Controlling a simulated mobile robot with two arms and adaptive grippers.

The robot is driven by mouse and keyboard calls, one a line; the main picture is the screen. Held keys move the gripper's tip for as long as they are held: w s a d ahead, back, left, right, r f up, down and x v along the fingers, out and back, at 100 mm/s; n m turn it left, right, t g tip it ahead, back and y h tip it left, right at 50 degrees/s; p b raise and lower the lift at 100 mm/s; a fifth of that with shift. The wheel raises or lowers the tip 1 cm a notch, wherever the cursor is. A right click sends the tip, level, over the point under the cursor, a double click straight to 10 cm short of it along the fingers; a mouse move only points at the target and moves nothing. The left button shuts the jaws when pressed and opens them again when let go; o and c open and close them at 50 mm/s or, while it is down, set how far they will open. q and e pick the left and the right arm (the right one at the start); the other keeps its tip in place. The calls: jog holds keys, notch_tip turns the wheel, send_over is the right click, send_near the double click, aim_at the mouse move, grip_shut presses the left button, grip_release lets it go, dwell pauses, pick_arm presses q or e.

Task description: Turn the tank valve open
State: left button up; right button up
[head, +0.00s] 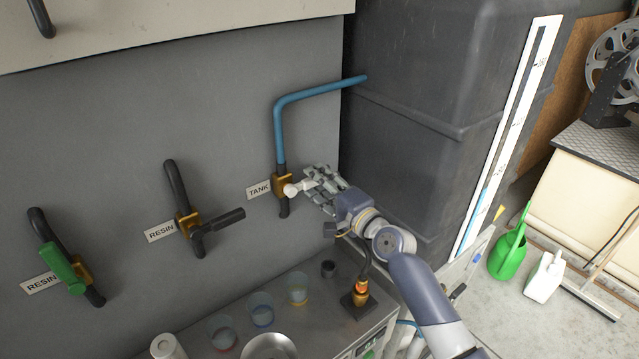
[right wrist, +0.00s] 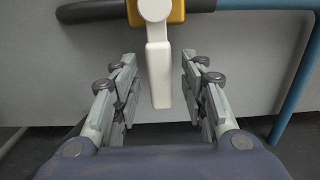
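The tank valve (head: 281,186) sits on the grey wall beside the TANK label (head: 258,190). It has a brass body on a blue pipe (head: 279,130) and a white lever handle (head: 291,190). The handle sticks out from the wall toward my right gripper (head: 318,183). In the right wrist view the white handle (right wrist: 159,72) lies between the two fingers of my right gripper (right wrist: 158,62). The fingers are spread, with a gap on each side of the handle. My left gripper is not in view.
Two resin valves stand to the left, one with a black handle (head: 226,219) and one with a green handle (head: 62,268). Below are several cups (head: 261,309) on a grey bench and a black-stemmed fitting (head: 360,291). A large dark tank (head: 410,90) rises at the right.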

grip_shut()
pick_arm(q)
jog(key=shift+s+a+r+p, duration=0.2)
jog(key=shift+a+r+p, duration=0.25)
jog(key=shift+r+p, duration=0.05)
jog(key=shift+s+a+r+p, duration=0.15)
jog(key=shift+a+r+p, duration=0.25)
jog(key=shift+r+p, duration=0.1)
pick_arm(e)
jog(key=s+a+r+n, duration=0.4)
jog(key=r+n, duration=0.3)
jog(key=n, duration=1.1)
jog(key=shift+a, duration=0.7)
jog(key=shift+o, duration=0.6)
grip_release()
jog(key=shift+f, duration=0.1)
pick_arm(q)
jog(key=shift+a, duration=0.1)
pick_arm(e)
jog(key=shift+s, duration=0.1)
